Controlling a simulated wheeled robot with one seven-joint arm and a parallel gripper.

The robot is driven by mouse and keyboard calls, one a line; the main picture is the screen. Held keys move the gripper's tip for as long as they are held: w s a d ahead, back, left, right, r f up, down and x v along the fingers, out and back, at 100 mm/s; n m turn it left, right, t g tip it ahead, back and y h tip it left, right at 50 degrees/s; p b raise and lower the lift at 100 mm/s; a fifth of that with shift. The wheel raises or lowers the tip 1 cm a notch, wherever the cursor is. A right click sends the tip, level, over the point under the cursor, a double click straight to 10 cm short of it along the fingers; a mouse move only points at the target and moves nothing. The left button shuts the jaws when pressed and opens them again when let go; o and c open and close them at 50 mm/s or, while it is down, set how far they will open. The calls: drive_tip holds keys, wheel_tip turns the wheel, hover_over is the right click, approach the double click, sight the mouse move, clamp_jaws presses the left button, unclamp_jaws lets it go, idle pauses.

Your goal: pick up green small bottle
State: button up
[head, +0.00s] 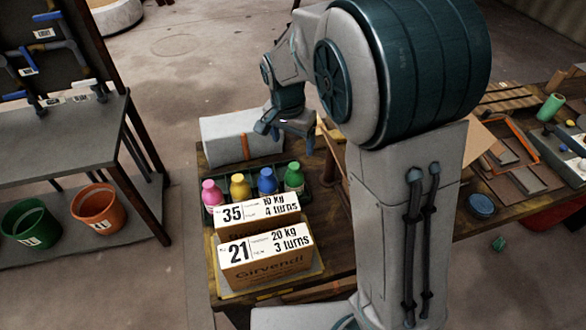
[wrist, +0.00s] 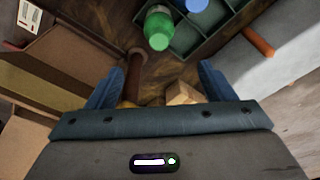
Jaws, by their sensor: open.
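The green small bottle (head: 294,178) stands at the right end of a row of small bottles in a dark divided tray (head: 308,196). In the wrist view the green bottle (wrist: 158,28) shows at the top centre, with the tray (wrist: 190,42) around it. My gripper (head: 283,130) is above and behind the bottles in the head view, apart from them. In the wrist view my gripper (wrist: 160,85) has its two blue fingers wide apart with nothing held between them. The green bottle lies beyond the fingertips.
Pink (head: 212,193), yellow (head: 240,188) and blue (head: 267,181) bottles stand beside the green one. Labelled cardboard boxes (head: 265,270) stand in front of the row. A pale grey box (head: 240,138) lies behind it. A wooden block (wrist: 182,94) shows between my fingers, lower down.

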sight(294, 172)
drive_tip(key=shift+w+f, duration=0.2)
drive_tip(key=shift+f, duration=0.15)
drive_tip(key=f, duration=0.7)
drive_tip(key=shift+w+d+f, duration=0.25)
drive_tip(key=shift+w+d, duration=0.05)
drive_tip(key=shift+f, duration=2.7)
drive_tip(key=c, duration=1.2)
drive_tip(key=shift+c, duration=0.3)
drive_tip(key=shift+r, duration=0.1)
